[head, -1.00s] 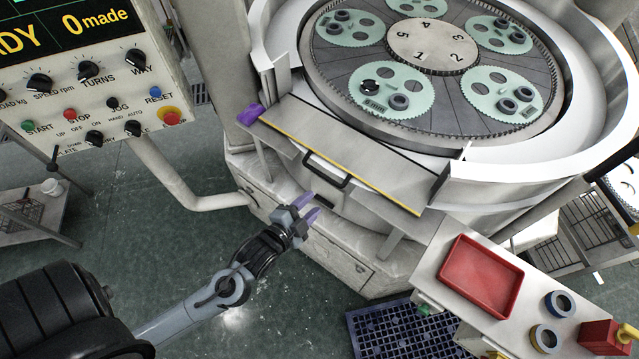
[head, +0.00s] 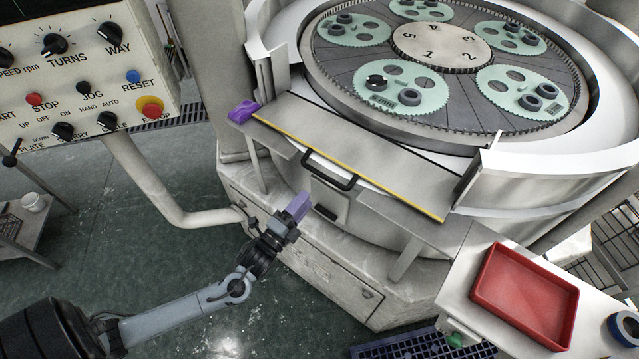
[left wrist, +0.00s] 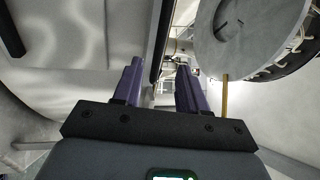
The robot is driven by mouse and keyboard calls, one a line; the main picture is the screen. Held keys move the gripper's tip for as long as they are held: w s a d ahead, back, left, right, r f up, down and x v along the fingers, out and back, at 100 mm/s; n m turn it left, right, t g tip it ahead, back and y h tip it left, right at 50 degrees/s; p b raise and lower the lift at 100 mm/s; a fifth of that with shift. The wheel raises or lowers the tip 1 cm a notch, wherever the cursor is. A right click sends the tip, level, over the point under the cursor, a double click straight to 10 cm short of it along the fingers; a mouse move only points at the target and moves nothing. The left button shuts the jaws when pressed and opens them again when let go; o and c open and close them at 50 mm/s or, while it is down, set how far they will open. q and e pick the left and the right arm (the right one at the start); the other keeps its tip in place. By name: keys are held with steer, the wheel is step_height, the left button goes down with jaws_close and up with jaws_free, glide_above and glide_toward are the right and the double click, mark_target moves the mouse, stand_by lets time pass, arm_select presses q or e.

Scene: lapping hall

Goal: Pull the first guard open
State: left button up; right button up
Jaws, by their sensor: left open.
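The first guard (head: 370,145) appears to be the flat grey panel with a yellow edge strip at the front of the round lapping machine. It lies across the opening in the white rim. A black bar handle (head: 324,176) sits at its front edge. My left gripper (head: 298,206) is below and left of the handle, apart from it, with its purple fingers pointing up toward the machine. In the left wrist view its two fingers (left wrist: 158,88) stand apart with nothing between them. My right gripper is out of view.
A control panel (head: 75,75) stands at left. The numbered plate (head: 440,45) with pale green toothed carriers lies behind the guard. A bench with a red tray (head: 525,300) is at lower right. A purple piece (head: 243,111) sits at the guard's left end. Floor around my arm is clear.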

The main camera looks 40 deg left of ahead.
arm_select(q)
steer(key=x, duration=0.8)
steer(key=shift+w, duration=0.1)
jaws_close()
